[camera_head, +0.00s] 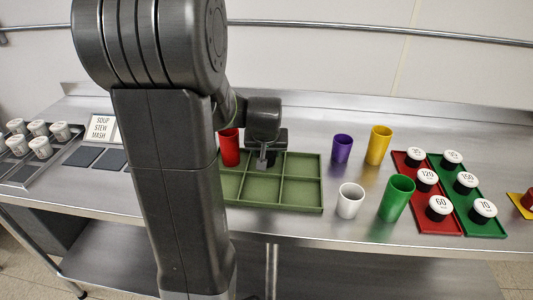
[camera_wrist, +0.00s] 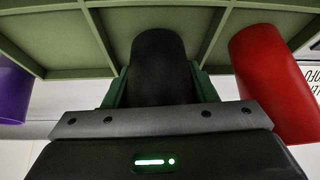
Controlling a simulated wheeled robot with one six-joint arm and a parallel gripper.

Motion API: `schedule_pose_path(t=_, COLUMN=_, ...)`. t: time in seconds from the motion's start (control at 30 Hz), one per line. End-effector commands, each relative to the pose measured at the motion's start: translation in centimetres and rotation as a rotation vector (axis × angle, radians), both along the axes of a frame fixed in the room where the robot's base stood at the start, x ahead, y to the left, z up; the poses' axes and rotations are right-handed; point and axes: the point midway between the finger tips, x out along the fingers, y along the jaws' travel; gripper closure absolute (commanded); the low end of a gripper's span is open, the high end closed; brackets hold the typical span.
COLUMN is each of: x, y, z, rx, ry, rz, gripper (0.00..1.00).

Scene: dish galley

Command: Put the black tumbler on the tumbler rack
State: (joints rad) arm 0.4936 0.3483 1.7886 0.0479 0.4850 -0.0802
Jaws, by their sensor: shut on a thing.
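The black tumbler (camera_wrist: 158,62) is between my gripper's fingers in the wrist view, where it covers part of the green rack. My gripper (camera_head: 263,160) is shut on it, over the back middle part of the green tumbler rack (camera_head: 290,206) in the head view. The tumbler is hard to tell from my dark gripper there. Whether its base touches the rack cannot be told. The rack has several square compartments, and its front ones are empty. A red tumbler (camera_head: 230,148) stands at the rack's back left, left of my gripper; it also shows in the wrist view (camera_wrist: 268,75).
A purple tumbler (camera_head: 342,148) and a yellow one (camera_head: 378,145) stand right of the rack, with a white cup (camera_head: 350,201) and a green tumbler (camera_head: 396,197) in front. Lidded cups sit on red (camera_head: 440,224) and green (camera_head: 487,227) trays. My arm hides the rack's left side.

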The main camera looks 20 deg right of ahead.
Motion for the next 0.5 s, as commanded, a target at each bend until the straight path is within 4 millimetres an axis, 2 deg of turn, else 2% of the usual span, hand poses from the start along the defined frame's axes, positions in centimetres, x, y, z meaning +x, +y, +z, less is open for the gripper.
schedule_pose_path(t=0.1, x=0.01, y=-0.01, z=-0.77, rx=0.000, ry=-0.001, rz=0.000, gripper=0.71)
schedule_pose_path(t=0.47, x=0.01, y=-0.01, z=-1.28, rx=0.000, ry=-0.001, rz=0.000, gripper=0.71)
schedule_pose_path(t=0.5, x=0.01, y=-0.01, z=-1.09, rx=0.000, ry=-0.001, rz=0.000, gripper=0.40)
